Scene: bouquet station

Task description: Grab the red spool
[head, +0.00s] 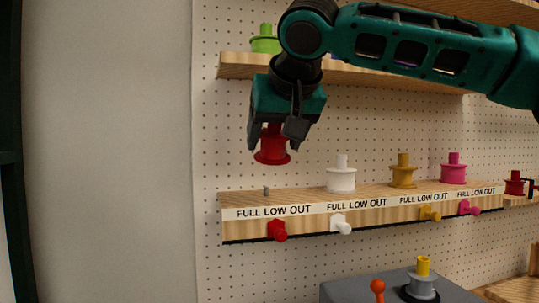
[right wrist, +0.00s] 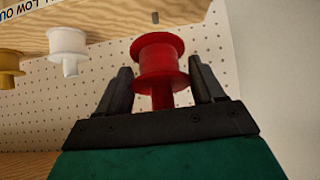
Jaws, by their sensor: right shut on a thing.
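The red spool (head: 271,150) is held by my right gripper (head: 275,133), above the left end of the lower shelf in the head view. The fingers are shut on the spool's upper stem. The spool hangs upright, clear of the shelf. A bare short peg (head: 266,190) stands on the shelf below it. In the right wrist view the red spool (right wrist: 158,62) sits between the two fingers (right wrist: 160,85), and the peg (right wrist: 155,17) shows past it. My left gripper is not in view.
The lower shelf (head: 235,200) also bears a white spool (head: 341,180), a gold spool (head: 403,177) and a pink spool (head: 453,172). Coloured knobs stick out of its front. The upper shelf (head: 235,65) holds a green spool (head: 266,42). A grey box (head: 345,290) stands below.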

